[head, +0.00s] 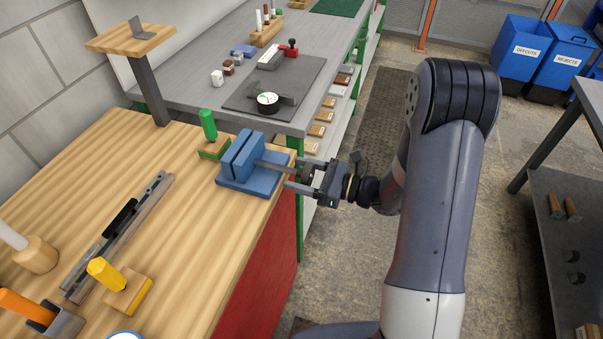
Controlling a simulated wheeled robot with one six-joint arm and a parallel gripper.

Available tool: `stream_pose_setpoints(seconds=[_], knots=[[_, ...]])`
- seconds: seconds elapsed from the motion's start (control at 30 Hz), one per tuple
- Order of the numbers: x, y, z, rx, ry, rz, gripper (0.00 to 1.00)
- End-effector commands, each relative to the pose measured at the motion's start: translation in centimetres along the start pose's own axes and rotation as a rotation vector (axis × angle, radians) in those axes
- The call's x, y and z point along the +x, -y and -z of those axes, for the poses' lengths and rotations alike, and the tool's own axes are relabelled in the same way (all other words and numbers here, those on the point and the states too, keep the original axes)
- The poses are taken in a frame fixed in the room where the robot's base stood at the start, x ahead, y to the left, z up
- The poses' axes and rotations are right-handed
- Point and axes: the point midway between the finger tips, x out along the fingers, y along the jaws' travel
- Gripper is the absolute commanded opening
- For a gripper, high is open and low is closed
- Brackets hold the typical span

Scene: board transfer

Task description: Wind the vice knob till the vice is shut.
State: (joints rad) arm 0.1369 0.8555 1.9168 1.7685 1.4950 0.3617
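The blue vice (229,182) sits near the right edge of the wooden bench. Its two upright jaws (247,156) stand close together, with a narrow dark line between them; I cannot tell whether they touch. A grey screw (273,166) runs from the right side of the vice toward my gripper. My gripper (290,174) is at the right of the vice, level with the screw, its fingers pointing left at it. The fingers look spaced apart.
A metal rail (118,238) and a yellow-handled tool (105,272) lie nearer on the bench (190,240). A grey table (200,92) with a dial gauge (267,100) stands beyond.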

Motion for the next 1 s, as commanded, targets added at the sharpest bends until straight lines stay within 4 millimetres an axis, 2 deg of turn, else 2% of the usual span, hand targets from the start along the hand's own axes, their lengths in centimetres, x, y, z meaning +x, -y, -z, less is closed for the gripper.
stream_pose_setpoints(seconds=[0.03, 0.37, 0.67, 1.0], knots=[[-0.01, 0.00, 0.00, 0.000, 0.000, 0.000, 0.58], [-0.02, 0.00, -0.01, 0.000, 0.000, 0.000, 0.32], [-0.02, -0.02, -0.11, 0.050, 0.000, 0.000, 0.32], [-0.02, -0.09, -0.22, 0.277, -0.001, 0.001, 0.32]])
